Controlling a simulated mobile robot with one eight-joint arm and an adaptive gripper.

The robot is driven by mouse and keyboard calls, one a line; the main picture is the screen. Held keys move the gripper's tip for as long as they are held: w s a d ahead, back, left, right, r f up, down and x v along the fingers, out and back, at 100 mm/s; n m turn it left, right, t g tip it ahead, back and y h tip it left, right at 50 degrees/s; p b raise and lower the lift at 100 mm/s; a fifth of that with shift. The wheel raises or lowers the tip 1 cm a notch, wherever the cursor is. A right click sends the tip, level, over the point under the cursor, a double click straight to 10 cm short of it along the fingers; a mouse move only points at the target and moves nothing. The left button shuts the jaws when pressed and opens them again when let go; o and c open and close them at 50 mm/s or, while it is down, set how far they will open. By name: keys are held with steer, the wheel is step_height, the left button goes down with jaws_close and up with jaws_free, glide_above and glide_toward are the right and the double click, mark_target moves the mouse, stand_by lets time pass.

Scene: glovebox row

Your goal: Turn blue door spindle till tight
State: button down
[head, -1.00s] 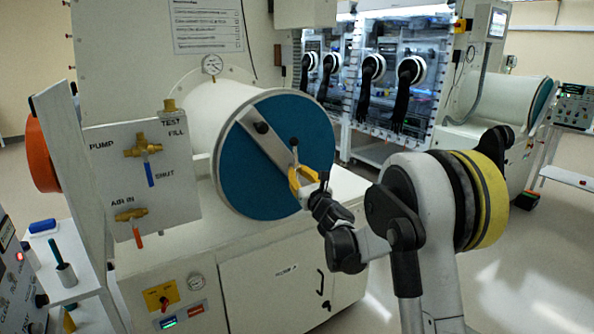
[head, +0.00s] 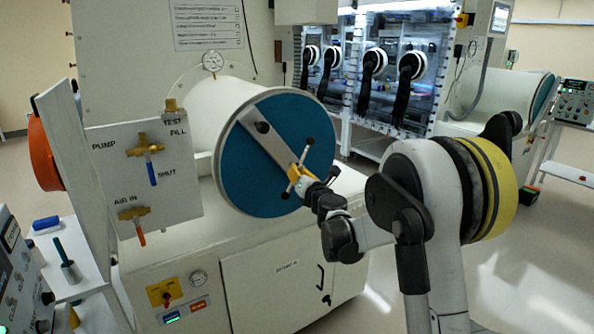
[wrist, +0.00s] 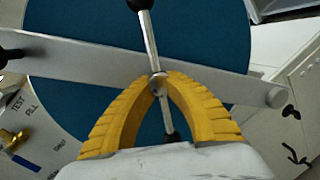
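The blue round door (head: 250,178) closes the white cylinder, with a grey bar (head: 268,140) across its face. The spindle (head: 303,158) is a thin metal cross-handle with black knobs, at the middle of the bar. In the wrist view the spindle (wrist: 150,35) runs from a black knob at the top down between my fingers. My gripper (head: 299,172) has yellow fingers. In the wrist view the tips of my gripper (wrist: 158,80) close in on both sides of the spindle's hub and appear to touch it.
A valve panel (head: 145,175) with brass valves stands left of the door. A gauge (head: 212,61) sits above the cylinder. The cabinet (head: 275,285) is below. A side shelf (head: 80,270) holds small tools at the left. Glove ports (head: 372,60) are behind.

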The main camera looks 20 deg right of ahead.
stand_by(0.4)
steer(key=c, duration=1.5)
jaws_free()
steer(key=s, duration=1.2)
steer(key=shift+d, duration=0.35)
steer(key=s+a+n+g+y, duration=0.25)
steer(key=s+a+n, duration=0.35)
steer(key=s+n, duration=0.5)
steer(key=s+a+n+g+y, duration=0.1)
steer(key=s+a+n+g, duration=0.4)
steer(key=n, duration=0.9)
steer(key=s+d+f+n+g+h, duration=0.1)
steer(key=s+f+n, duration=0.1)
steer(key=s+n, duration=0.3)
steer(key=s+d+f+n+g+h, duration=0.1)
steer(key=s+f+n+h, duration=0.1)
steer(key=s+n, duration=0.3)
steer(key=s+d+f+n+g+h, duration=0.1)
steer(key=s+d+f+n, duration=0.1)
steer(key=s+n, duration=0.4)
steer(key=shift+s+d+f+g+h, duration=0.15)
steer(key=shift+s+f, duration=0.15)
steer(key=shift+s, duration=0.5)
steer(key=shift+s+a+f+g+h, duration=0.1)
steer(key=shift+s+f, duration=0.15)
steer(key=shift+s, duration=0.55)
